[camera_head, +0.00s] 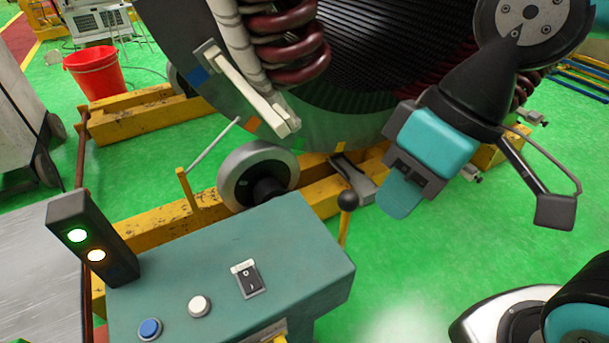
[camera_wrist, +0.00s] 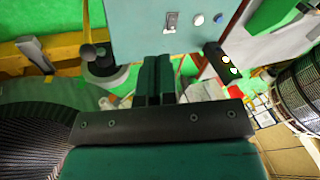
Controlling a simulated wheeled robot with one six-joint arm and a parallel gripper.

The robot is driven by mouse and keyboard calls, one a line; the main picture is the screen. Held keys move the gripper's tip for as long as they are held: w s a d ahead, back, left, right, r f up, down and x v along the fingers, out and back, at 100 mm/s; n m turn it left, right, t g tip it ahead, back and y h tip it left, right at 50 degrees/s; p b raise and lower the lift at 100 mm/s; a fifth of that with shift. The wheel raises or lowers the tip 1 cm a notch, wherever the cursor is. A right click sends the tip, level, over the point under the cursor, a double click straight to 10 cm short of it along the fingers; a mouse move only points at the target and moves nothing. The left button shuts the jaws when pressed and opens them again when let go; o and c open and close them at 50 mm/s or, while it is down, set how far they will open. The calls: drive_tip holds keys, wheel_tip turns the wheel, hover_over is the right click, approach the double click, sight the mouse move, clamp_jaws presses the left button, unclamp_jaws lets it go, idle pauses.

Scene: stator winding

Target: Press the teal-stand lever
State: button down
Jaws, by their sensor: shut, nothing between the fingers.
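The teal stand (camera_head: 215,255) is at the lower middle in the head view and at the top in the wrist view (camera_wrist: 135,22). Its lever is a yellow rod with a dark ball knob (camera_head: 348,200), standing up at the stand's right side. In the wrist view the knob (camera_wrist: 87,52) is left of the stand. My gripper (camera_head: 400,198) is shut and empty, right of the knob in the head view, apart from it in the picture. In the wrist view its fingertips (camera_wrist: 160,62) lie together over the stand's edge. The lever's lower end is hidden behind the stand.
The stand's top has a rocker switch (camera_head: 248,279), a white button (camera_head: 199,306) and a blue button (camera_head: 150,329). A signal light (camera_head: 92,238) shows green and yellow lamps. The large stator (camera_head: 345,70) rests beyond on yellow beams with a roller (camera_head: 248,178). Green floor lies open at right.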

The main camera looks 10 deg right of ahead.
drive_tip(key=shift+w, duration=0.1)
drive_tip(key=w+d+f+m+g+h, duration=0.1)
drive_tip(key=w+f+m, duration=0.3)
drive_tip(key=w+m, duration=0.3)
drive_tip(key=w+d+f+m+g+h+b, duration=0.1)
drive_tip(key=w+f+m+h, duration=0.1)
drive_tip(key=w+f+m, duration=0.3)
drive_tip(key=w+d+f+m+g+h+b, duration=0.1)
drive_tip(key=w+f+m, duration=0.3)
drive_tip(key=w+m, duration=0.7)
drive_tip(key=w, duration=0.5)
drive_tip(key=shift+d+f, duration=0.15)
drive_tip(key=shift+d, duration=0.1)
drive_tip(key=x, duration=1)
drive_tip(key=shift+s+d+p, duration=0.2)
drive_tip(key=shift+p, duration=0.25)
drive_tip(key=shift+s+d, duration=0.1)
